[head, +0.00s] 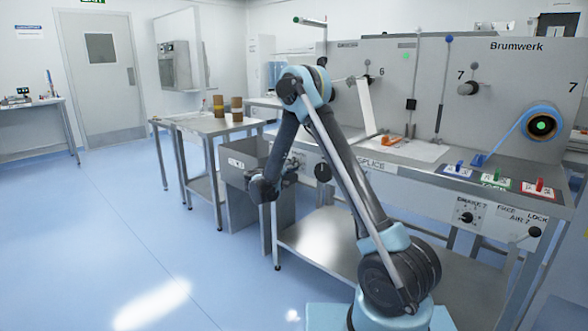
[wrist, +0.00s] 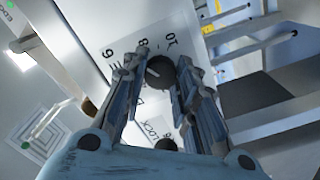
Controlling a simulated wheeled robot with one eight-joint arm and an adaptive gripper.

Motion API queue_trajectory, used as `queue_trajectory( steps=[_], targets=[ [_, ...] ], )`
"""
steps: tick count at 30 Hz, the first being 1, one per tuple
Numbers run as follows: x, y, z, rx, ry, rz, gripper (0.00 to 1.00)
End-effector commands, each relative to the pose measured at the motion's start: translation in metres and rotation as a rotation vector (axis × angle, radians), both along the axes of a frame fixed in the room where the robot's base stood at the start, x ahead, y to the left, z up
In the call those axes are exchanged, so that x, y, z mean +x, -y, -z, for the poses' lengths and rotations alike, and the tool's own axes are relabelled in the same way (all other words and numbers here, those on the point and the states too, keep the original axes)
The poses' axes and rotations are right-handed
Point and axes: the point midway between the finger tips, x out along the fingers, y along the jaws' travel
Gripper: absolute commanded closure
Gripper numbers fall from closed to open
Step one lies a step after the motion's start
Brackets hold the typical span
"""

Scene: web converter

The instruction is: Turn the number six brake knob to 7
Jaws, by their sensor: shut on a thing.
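In the wrist view, the fingers of my gripper (wrist: 164,66) stand on both sides of a dark round knob (wrist: 160,74) and are shut on it. The knob sits on a white dial plate (wrist: 122,38) with printed numbers, of which 6, 8 and 10 can be read. A short light mark shows on the knob's left side; its exact reading cannot be told. In the head view, my gripper (head: 290,172) is at the left end of the machine's front panel, and it hides the knob there.
A second dark knob (head: 322,172) is close by on the panel; a dark knob (wrist: 166,145) also shows beside the word LOCK in the wrist view. Another dial knob (head: 466,217) is at right. The floor at left is clear.

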Motion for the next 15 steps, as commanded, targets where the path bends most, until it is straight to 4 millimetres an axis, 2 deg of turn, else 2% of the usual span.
queue_trajectory(
  steps=[11,12,14,15],
  targets=[
    [0.0002,-0.0005,0.0009,0.004,0.000,0.000,0.97],
    [0.0002,-0.0005,0.0009,0.003,0.001,-0.001,0.64],
    [0.0002,-0.0006,0.0007,0.003,0.001,-0.001,0.53],
    [0.0001,-0.0006,0.0006,0.003,0.001,-0.001,0.53]
  ],
)
